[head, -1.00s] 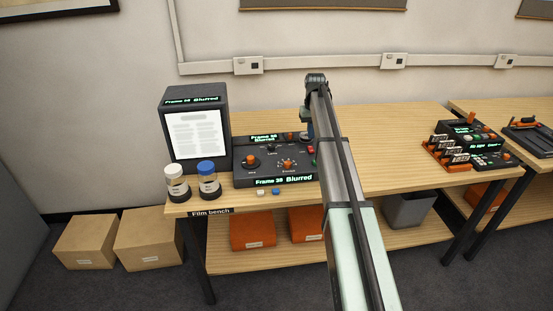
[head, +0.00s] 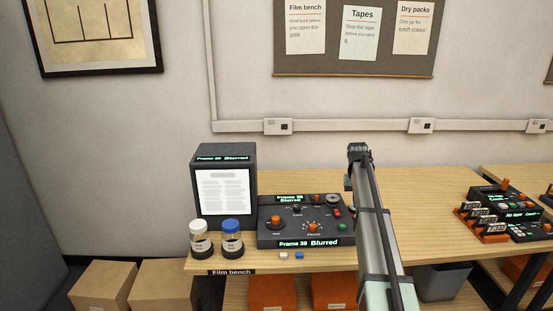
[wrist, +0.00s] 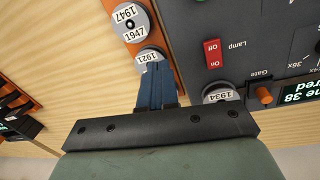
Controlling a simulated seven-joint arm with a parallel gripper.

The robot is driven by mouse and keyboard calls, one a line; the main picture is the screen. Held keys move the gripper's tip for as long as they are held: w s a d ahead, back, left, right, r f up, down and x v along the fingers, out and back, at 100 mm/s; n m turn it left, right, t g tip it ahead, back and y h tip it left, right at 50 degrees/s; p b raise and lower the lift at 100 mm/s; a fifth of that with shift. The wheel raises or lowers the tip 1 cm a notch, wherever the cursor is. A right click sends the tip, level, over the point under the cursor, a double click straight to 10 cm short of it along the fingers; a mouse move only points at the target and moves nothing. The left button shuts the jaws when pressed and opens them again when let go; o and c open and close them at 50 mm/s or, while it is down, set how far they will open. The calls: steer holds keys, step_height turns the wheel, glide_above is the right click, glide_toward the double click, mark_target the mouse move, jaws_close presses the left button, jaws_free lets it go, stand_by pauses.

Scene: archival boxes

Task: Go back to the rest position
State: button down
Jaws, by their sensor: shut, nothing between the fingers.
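My gripper shows in the wrist view (wrist: 155,85) as two blue fingers pressed together, with nothing between them. The fingertips appear over or close to a reel labelled 1921 (wrist: 149,56) on an orange strip; I cannot tell whether they touch it. In the head view my arm reaches forward over the bench, at the right end of the dark film console (head: 270,242). There the fingers are mostly hidden by the arm.
The wrist view shows reels labelled 1947 (wrist: 130,20) and 1934 (wrist: 220,94), and a red lamp switch (wrist: 212,53). A lit screen (head: 222,190) and two jars (head: 201,243) stand left. Wooden bench top (head: 430,205) is clear right of my arm.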

steer(key=s+d+f+m+h, duration=0.1)
steer(key=s+d+f+m, duration=0.1)
steer(key=s+d, duration=0.3)
steer(key=s+d+f+m+g+h, duration=0.1)
steer(key=s+d+f+m, duration=0.1)
steer(key=s+d, duration=0.4)
steer(key=s+d+f+m+h, duration=0.2)
steer(key=s+d, duration=0.4)
steer(key=shift+s+d+f+m+g, duration=0.25)
steer(key=shift+s+f+m+g, duration=0.05)
steer(key=shift+f+m, duration=0.1)
steer(key=s+d+f+m+h, duration=0.1)
steer(key=s+d+f+m, duration=0.2)
steer(key=s, duration=0.5)
steer(key=s+a+f+n+g+y, duration=0.15)
steer(key=s+a+f+n, duration=0.35)
steer(key=a+f, duration=0.7)
steer(key=s+a+f+n+y, duration=0.2)
steer(key=s+a+f, duration=0.6)
steer(key=f, duration=0.8)
steer(key=s+a+f+n+g+y, duration=0.1)
steer(key=s+a+f, duration=0.5)
steer(key=s, duration=0.6)
steer(key=s+a+f+n+g+y, duration=0.1)
steer(key=s+a+f+n, duration=0.3)
steer(key=s+a, duration=0.7)
step_height(320, 180, down, 2)
steer(key=shift+s+a+f+g+y, duration=0.2)
steer(key=shift+s+a+g+y, duration=0.15)
steer(key=shift+s+g, duration=0.55)
